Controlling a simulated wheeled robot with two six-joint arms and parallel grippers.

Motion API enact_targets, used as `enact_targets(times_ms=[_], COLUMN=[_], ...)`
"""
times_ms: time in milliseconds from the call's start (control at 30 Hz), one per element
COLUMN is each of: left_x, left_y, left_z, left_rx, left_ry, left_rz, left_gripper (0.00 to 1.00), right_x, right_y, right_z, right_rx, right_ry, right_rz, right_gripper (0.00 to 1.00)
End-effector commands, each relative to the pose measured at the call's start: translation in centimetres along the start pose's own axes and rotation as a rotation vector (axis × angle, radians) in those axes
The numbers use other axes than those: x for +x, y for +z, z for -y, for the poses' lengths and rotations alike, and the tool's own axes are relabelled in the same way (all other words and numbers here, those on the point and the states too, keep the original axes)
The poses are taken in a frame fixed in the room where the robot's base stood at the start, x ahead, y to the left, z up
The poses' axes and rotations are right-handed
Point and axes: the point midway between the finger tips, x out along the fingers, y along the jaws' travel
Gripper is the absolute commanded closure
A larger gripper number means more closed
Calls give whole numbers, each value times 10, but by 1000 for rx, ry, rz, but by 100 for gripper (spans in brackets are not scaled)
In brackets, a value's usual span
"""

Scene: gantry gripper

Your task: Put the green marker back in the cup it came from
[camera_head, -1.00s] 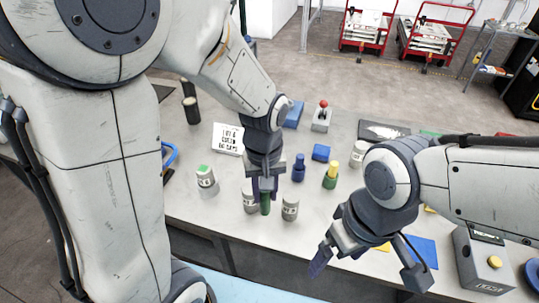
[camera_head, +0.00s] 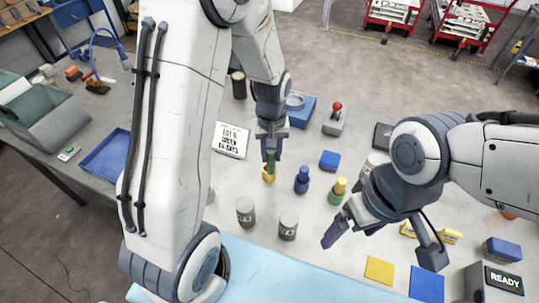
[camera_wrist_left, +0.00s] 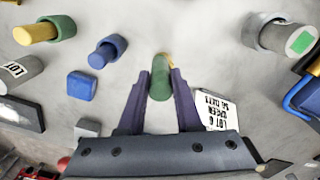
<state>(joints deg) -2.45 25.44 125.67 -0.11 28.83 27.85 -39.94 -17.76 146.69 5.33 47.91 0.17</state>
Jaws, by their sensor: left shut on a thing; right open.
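My left gripper (camera_head: 270,150) is shut on the green marker (camera_head: 270,162) and holds it upright. The marker's lower end is at the yellow cup (camera_head: 268,177); I cannot tell how far inside it is. In the left wrist view the marker (camera_wrist_left: 160,82) is between the fingers, and a sliver of the yellow cup (camera_wrist_left: 168,57) shows behind it. A blue cup (camera_head: 302,183) holds a blue marker, and a green cup (camera_head: 337,194) holds a yellow marker. My right gripper (camera_head: 381,246) is open and empty, in front right of the green cup.
Two grey cans (camera_head: 245,210) (camera_head: 288,226) stand near the front edge. A printed card (camera_head: 231,140) lies left of the yellow cup. A blue block (camera_head: 329,160) and a red-topped joystick box (camera_head: 334,122) stand behind right. Yellow (camera_head: 379,269) and blue (camera_head: 426,284) squares lie front right.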

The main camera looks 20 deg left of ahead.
Motion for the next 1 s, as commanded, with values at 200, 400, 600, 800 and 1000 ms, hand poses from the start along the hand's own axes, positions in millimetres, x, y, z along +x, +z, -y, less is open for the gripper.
enact_targets(times_ms=[200,400,600,800,1000], left_x=[17,32,56,60,64], left_y=[-29,-32,-32,-32,-32], left_z=[2,2,2,1,1], left_rx=[2,5,5,5,4], left_ry=[0,-2,-1,1,0], left_rz=[0,4,1,-1,-1], left_gripper=[100,100,100,100,100], right_x=[-12,-19,-27,-26,-23], right_y=[-1,-1,-2,-2,-1], right_z=[1,1,2,2,2], right_rx=[-2,-3,-5,-5,-5], right_ry=[0,0,0,0,0], right_rz=[0,0,0,0,0], right_gripper=[8,8,8,8,8])
